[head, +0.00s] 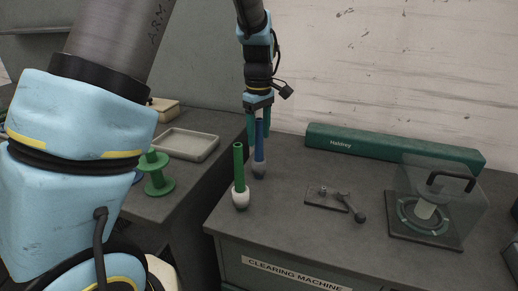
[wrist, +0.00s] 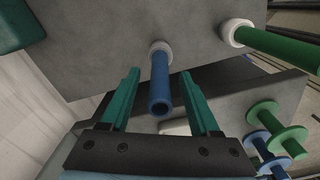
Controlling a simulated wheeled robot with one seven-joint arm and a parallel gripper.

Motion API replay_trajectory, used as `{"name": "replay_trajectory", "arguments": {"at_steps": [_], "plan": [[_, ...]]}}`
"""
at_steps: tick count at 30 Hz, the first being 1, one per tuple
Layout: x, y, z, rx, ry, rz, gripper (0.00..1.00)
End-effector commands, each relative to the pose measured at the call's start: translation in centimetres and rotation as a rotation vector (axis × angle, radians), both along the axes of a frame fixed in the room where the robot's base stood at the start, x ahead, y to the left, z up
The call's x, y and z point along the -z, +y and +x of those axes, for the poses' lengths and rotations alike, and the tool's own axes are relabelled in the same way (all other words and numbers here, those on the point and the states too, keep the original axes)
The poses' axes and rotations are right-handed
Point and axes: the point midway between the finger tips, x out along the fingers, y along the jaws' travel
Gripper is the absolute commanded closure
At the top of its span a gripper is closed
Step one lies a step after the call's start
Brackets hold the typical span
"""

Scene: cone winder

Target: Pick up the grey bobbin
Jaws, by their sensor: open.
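The grey bobbin (head: 259,169), a blue tube with a grey wound bulge near its foot, stands upright on the grey machine top. In the wrist view, its blue tube (wrist: 161,85) rises between the two teal fingers. My gripper (head: 258,127) is open around the upper tube from above, and gaps show on both sides of it in the wrist view. A green tube with a whitish bulge (head: 240,193) stands nearby, in front and to the left in the head view. It also shows at the upper right of the wrist view (wrist: 270,42).
A metal lever plate (head: 328,199) and a clear-covered round device (head: 425,215) stand to the right. A long green box (head: 390,148) lies along the wall. On the left are a shallow tray (head: 187,145) and a green flanged spool (head: 155,174).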

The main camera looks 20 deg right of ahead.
Motion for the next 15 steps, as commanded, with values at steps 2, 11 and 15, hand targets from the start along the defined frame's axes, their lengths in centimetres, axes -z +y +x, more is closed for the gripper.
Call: {"name": "replay_trajectory", "arguments": {"at_steps": [2, 11, 15], "plan": [[0.24, 0.02, -0.03, 0.0, 0.001, 0.0, 0.38], [0.23, 0.0, -0.01, 0.0, 0.0, 0.0, 0.51], [0.22, 0.01, 0.0, 0.0, 0.0, 0.0, 0.67]]}}
